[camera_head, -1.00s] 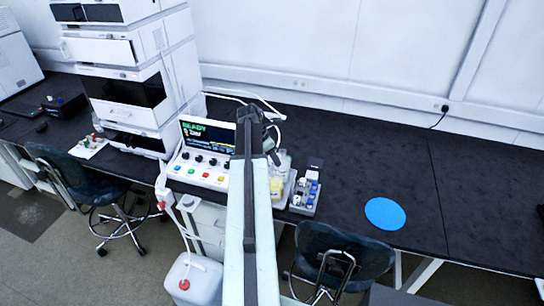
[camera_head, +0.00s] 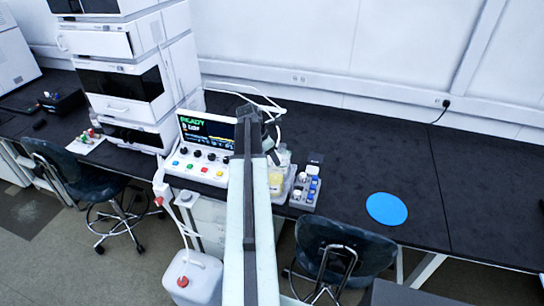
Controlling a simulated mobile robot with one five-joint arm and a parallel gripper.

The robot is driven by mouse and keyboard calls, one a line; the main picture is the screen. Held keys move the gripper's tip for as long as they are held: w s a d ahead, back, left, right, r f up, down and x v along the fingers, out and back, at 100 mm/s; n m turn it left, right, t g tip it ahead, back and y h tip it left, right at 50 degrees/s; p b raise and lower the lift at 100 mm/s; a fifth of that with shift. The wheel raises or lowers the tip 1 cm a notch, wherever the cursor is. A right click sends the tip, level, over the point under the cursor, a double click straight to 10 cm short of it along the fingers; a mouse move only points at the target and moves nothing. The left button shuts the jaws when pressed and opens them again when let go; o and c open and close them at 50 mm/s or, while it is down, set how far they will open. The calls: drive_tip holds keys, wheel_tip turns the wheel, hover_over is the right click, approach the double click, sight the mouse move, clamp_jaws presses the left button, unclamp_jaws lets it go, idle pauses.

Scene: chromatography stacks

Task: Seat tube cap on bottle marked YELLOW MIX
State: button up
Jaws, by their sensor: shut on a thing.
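My gripper (camera_head: 268,142) is at the far end of my raised arm, above and just left of the bottles. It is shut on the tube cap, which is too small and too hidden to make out. A white tube (camera_head: 258,99) loops from the instrument to the gripper. A bottle with yellow contents (camera_head: 276,181) stands in a pale tray (camera_head: 288,191), partly behind my arm. A clear bottle (camera_head: 285,158) stands behind it. No bottle label can be read, so I cannot tell which is marked YELLOW MIX. The gap between cap and bottles cannot be judged.
A control panel (camera_head: 203,165) reading READY and a stacked instrument (camera_head: 125,95) stand left. A blue disc (camera_head: 386,208) lies on the otherwise clear right side of the dark bench (camera_head: 365,160).

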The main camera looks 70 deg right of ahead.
drive_tip(key=shift+f+b, duration=1.05)
drive_tip(key=shift+f, duration=0.1)
drive_tip(key=shift+f+b, duration=0.35)
drive_tip(key=shift+b, duration=0.1)
drive_tip(key=o, duration=1.5)
